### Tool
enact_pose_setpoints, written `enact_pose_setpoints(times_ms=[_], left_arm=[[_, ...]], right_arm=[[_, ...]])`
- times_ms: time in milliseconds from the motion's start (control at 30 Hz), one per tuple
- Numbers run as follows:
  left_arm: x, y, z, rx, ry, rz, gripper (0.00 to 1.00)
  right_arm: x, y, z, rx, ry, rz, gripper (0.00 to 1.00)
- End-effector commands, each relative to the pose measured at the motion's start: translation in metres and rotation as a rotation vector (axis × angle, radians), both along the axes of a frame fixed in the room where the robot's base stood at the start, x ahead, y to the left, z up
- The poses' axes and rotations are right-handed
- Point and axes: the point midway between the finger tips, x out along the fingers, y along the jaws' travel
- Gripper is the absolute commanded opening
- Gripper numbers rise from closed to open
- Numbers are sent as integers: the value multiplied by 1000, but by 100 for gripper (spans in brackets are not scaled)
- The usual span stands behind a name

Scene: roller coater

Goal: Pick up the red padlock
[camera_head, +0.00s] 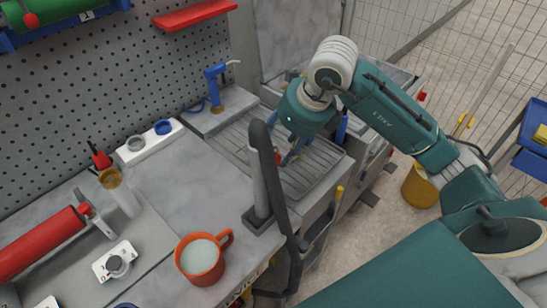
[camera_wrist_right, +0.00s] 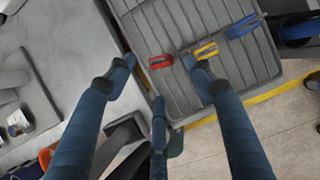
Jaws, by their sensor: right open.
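The red padlock (camera_wrist_right: 160,62) lies on the grey ribbed tray (camera_wrist_right: 150,22) in the right wrist view, near the tray's front edge. A small red part of it shows in the head view (camera_head: 278,158), partly hidden by the black upright post. My right gripper (camera_wrist_right: 159,74) is open above the tray, with the red padlock showing between its spread fingertips. No contact with the padlock can be made out. In the head view the right gripper (camera_head: 292,148) points down over the tray. My left gripper is in neither view.
A yellow padlock (camera_wrist_right: 206,51) lies close to the right fingertip, and a blue padlock (camera_wrist_right: 245,26) lies farther right. The black upright post (camera_head: 265,180) stands by the tray. An orange mug (camera_head: 199,262) stands on the bench. A blue tap (camera_head: 215,85) stands behind.

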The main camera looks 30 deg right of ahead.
Motion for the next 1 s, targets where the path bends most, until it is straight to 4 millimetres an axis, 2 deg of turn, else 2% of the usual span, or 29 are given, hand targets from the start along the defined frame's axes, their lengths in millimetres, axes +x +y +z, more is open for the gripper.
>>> enact_pose_setpoints(times_ms=[167,300,433,700,733,900,1000], left_arm=[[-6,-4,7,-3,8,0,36],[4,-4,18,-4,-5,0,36],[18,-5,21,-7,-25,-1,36],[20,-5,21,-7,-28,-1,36],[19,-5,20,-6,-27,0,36],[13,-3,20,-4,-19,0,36],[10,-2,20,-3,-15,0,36]], right_arm=[[5,2,-12,3,4,2,53],[13,4,-31,3,5,1,53],[19,5,-47,1,2,1,53],[21,6,-52,0,-1,2,53],[21,6,-52,0,-1,2,51],[21,6,-52,0,-1,2,17],[21,6,-52,0,-1,2,0]])
